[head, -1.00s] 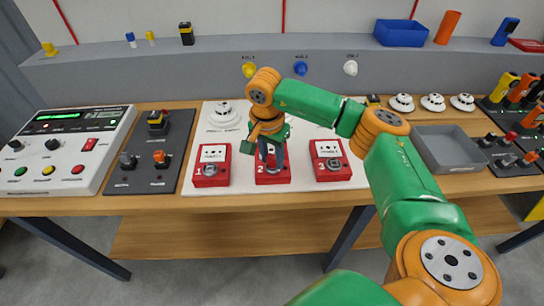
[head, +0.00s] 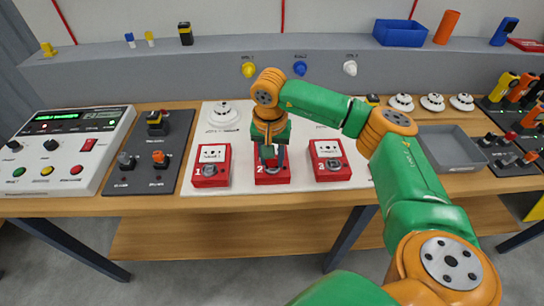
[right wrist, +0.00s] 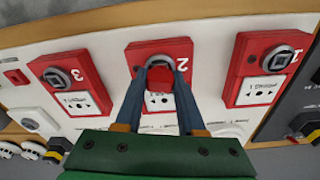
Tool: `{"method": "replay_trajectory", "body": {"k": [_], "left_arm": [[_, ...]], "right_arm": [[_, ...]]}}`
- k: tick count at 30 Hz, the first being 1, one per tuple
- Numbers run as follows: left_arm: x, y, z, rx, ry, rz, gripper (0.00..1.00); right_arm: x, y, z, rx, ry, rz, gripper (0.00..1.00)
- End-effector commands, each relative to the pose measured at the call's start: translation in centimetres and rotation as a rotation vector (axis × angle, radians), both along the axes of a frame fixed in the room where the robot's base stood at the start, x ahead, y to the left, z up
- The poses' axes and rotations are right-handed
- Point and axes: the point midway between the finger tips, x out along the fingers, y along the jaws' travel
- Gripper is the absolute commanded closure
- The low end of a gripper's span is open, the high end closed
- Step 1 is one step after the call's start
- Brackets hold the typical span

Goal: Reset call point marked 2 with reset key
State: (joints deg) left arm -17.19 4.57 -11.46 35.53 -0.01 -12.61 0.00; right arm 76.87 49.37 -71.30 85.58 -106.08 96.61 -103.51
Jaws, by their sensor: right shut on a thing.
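Call point 2 (head: 272,177) is a red box on the white board, between two similar boxes. My right gripper (head: 270,155) is in front of it and hides part of its face. In the right wrist view, where the numbers appear upside down, call point 2 (right wrist: 135,55) is at the centre. There my right gripper (right wrist: 160,72) is shut on a small red piece, which looks like the head of the reset key (right wrist: 160,78). It sits over the box's grey round lock. How deep the key is in the lock is hidden. My left gripper is out of view.
Call point 1 (head: 211,166) and call point 3 (head: 330,161) stand close on either side. A white detector (head: 222,113) is behind. A control panel (head: 66,150) is at left, and a grey tray (head: 449,151) at right.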

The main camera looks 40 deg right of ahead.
Motion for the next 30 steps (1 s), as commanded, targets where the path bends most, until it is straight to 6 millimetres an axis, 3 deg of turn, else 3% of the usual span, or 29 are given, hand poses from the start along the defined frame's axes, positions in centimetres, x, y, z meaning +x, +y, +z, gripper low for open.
{"method": "replay_trajectory", "body": {"k": [30], "left_arm": [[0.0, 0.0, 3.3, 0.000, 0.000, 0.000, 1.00]], "right_arm": [[0.0, 0.0, 4.0, 0.000, 0.000, -0.002, 1.00]]}}
